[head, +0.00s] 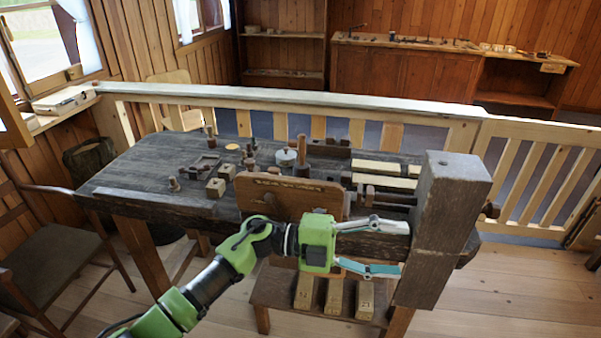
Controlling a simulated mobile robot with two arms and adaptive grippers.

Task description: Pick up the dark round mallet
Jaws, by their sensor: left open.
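The dark round mallet (302,171) appears to be the piece with a dark, round head and a lighter upright handle, standing head down on the workbench (135,172). My left gripper (404,249) is open and empty, its fingers pointing right. In the picture it is below and to the right of the mallet, in front of the bench's front edge and close to the thick dark post. The mallet is clear of the gripper, and its lower part is partly hidden by an upright wooden board (290,193). My right gripper is not in view.
A thick dark wooden post (452,205) rises at the bench's right end. A round tin (285,158), small wooden blocks (215,188) and several pegs lie near the mallet. A pale railing (300,100) runs behind. The bench's left part is mostly bare.

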